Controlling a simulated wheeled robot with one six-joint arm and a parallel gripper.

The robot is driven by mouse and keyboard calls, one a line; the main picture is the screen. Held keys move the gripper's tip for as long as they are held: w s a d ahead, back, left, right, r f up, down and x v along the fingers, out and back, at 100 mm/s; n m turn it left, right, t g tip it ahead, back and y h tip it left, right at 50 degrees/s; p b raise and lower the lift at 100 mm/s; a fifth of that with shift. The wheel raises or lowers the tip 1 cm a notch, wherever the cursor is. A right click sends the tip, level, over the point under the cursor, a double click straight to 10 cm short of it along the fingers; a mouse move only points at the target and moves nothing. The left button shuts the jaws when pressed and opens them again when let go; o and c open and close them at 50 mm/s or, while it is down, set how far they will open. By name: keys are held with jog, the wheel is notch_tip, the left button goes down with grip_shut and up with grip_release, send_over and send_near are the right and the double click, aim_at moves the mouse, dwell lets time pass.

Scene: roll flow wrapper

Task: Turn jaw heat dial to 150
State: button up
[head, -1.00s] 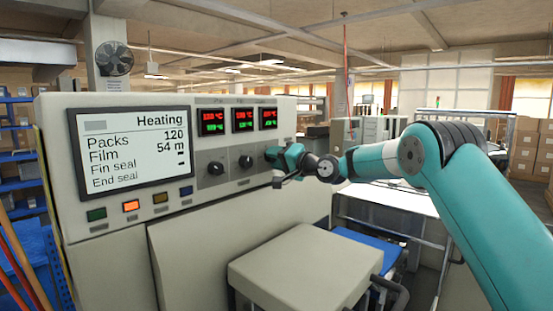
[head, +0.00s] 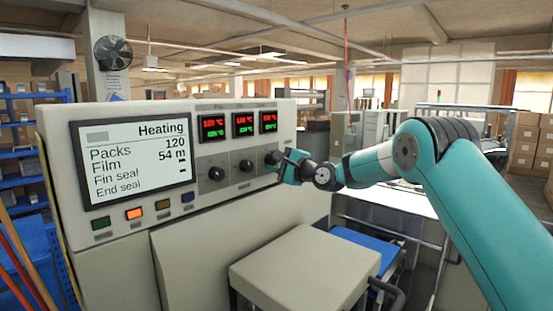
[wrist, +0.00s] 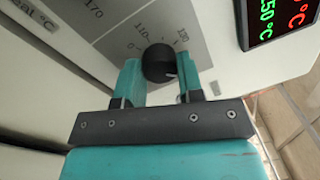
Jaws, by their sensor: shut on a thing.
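The jaw heat dial is a black round knob (wrist: 158,63) on a grey scale plate in the wrist view.
Two other black knobs, the left (head: 216,174) and the middle (head: 246,165), sit beside it. Red and green displays (head: 242,125) are above the knobs. A screen (head: 138,158) reads Heating. A beige box-shaped cover (head: 300,265) stands below my arm.

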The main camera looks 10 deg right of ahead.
jog(key=shift+m, duration=0.6)
jog(key=o, duration=0.9)
jog(key=shift+s+d+f, duration=0.15)
jog(key=shift+s+d, duration=0.15)
jog(key=shift+s, duration=0.05)
jog(key=b+v, duration=0.8)
jog(key=v, duration=0.8)
jog(key=shift+s+d, duration=0.1)
jog(key=shift+s, duration=0.15)
